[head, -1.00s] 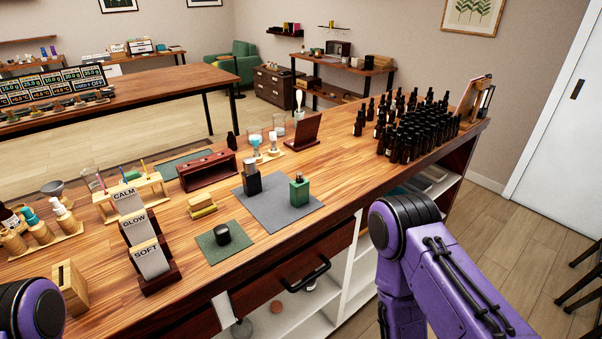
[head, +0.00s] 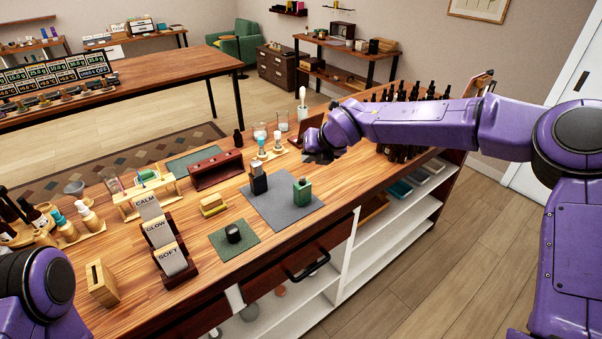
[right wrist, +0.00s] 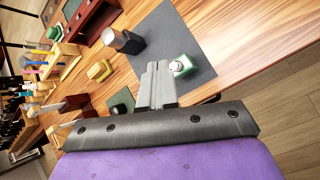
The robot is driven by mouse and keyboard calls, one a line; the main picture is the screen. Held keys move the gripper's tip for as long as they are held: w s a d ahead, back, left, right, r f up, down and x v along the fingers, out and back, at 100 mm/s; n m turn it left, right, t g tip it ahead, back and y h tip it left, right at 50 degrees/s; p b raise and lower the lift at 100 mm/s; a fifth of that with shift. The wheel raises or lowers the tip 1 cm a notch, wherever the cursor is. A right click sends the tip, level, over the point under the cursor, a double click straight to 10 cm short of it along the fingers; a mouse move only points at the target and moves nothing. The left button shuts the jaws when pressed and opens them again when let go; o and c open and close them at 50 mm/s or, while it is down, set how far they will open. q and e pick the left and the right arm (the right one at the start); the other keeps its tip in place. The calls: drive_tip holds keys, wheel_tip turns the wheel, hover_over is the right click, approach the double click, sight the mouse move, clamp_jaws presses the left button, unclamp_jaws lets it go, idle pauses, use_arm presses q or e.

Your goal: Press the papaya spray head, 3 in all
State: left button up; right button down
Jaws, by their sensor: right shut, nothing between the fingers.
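No label reading papaya can be made out, so I cannot tell which spray head it names. A green bottle (head: 302,193) with a dark top stands on a grey mat (head: 271,211); in the right wrist view the bottle (right wrist: 183,68) shows a pale top. Small bottles with pale and teal heads (head: 88,216) stand in a wooden rack at the left. My right gripper (head: 318,157) is above the counter beyond the green bottle; in the right wrist view its fingers (right wrist: 158,68) are shut and empty. My left gripper is out of frame.
Many dark dropper bottles (head: 400,152) stand behind my right arm. A card stand (head: 160,236), a black-capped item on a green mat (head: 218,246), a yellow block (head: 212,202) and a dark red rack (head: 215,170) are nearby. The counter's front strip is mostly clear.

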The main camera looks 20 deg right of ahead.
drive_tip(key=r, duration=0.1)
drive_tip(key=w+r+m, duration=0.1)
drive_tip(key=r, duration=0.1)
drive_tip(key=r+m+y, duration=0.1)
drive_tip(key=shift+w+a+r+t, duration=0.2)
drive_tip(key=shift+w+r+t, duration=0.1)
drive_tip(key=shift+t, duration=0.1)
drive_tip(key=shift+f, duration=0.15)
drive_tip(key=b, duration=0.6)
hover_over(305, 182)
wheel_tip(305, 182, down, 9)
drive_tip(key=shift+s+r, duration=0.1)
drive_tip(key=shift+s+r, duration=0.1)
idle(1.1)
drive_tip(key=shift+f+b, duration=0.45)
drive_tip(key=shift+b, duration=0.2)
